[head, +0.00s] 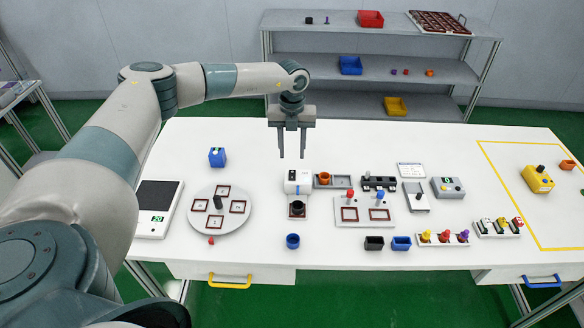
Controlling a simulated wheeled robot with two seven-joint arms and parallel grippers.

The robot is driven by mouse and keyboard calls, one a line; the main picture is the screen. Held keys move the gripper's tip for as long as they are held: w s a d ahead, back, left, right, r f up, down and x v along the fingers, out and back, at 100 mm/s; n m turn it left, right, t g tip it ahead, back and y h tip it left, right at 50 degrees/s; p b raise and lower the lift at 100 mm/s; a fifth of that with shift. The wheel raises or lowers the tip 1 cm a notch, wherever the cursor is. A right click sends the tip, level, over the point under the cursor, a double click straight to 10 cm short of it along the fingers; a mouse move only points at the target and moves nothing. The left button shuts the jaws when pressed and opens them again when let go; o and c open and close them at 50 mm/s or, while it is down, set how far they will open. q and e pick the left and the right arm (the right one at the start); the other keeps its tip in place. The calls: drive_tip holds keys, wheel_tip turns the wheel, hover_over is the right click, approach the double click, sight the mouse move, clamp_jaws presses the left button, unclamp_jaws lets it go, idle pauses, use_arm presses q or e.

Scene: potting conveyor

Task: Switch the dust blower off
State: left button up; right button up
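No part is clearly labelled as the dust blower, and I cannot tell which device it is. Switch positions are too small to read. My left gripper (292,156) points down above the table behind the white machine, its two fingers apart with nothing between them. My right gripper is out of view.
A round turntable (237,218) with framed squares and a scale-like plate (150,225) are at the left. Red and blue knobs stand on a panel (364,222). Small bins (401,243) and coloured pegs line the front. Shelves (330,67) stand behind.

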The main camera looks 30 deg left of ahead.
sight(292, 179)
use_arm(q)
wheel_tip(292, 179, down, 8)
drive_tip(key=p, duration=0.2)
drive_tip(key=shift+p, duration=0.4)
drive_tip(key=shift+f, duration=0.75)
clamp_jaws()
